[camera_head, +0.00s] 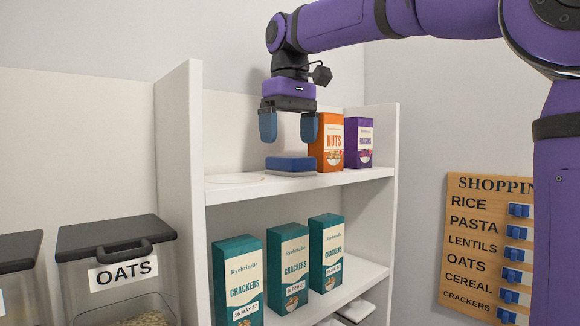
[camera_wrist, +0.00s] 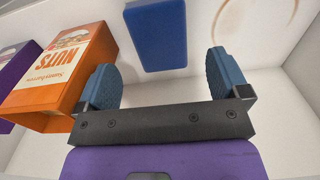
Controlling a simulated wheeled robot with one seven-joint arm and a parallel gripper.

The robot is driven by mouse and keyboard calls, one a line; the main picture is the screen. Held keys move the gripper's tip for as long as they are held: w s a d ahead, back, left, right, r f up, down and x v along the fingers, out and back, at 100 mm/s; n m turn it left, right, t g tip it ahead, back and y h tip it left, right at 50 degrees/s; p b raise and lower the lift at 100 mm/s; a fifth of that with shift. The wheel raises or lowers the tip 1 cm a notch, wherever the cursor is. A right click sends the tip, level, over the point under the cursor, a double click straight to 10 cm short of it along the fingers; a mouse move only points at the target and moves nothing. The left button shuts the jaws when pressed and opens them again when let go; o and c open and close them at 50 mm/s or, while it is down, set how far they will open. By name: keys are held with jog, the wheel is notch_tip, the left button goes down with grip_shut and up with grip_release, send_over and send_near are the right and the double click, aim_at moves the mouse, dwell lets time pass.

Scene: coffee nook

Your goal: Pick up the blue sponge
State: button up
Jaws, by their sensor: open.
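The blue sponge (camera_head: 290,163) lies flat on the upper shelf, with a paler layer underneath, to the left of the orange nuts box. My gripper (camera_head: 288,128) points down above the sponge, its two blue fingers apart and nothing between them. In the wrist view the sponge (camera_wrist: 157,34) shows at the top, beyond the fingertips of my open gripper (camera_wrist: 166,78). A gap shows between the fingers and the sponge in the head view.
The orange nuts box (camera_head: 327,142) and a purple box (camera_head: 358,142) stand close right of the sponge. A faint ring mark lies on the bare upper shelf (camera_head: 228,184) to the left. Several teal cracker boxes (camera_head: 288,268) stand on the shelf below. A white side panel (camera_head: 182,170) rises at left.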

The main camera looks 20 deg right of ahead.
aim_at(290, 166)
notch_tip(290, 166, down, 5)
jog(key=shift+s+f, duration=0.1)
dwell(0.3)
jog(key=c, duration=1)
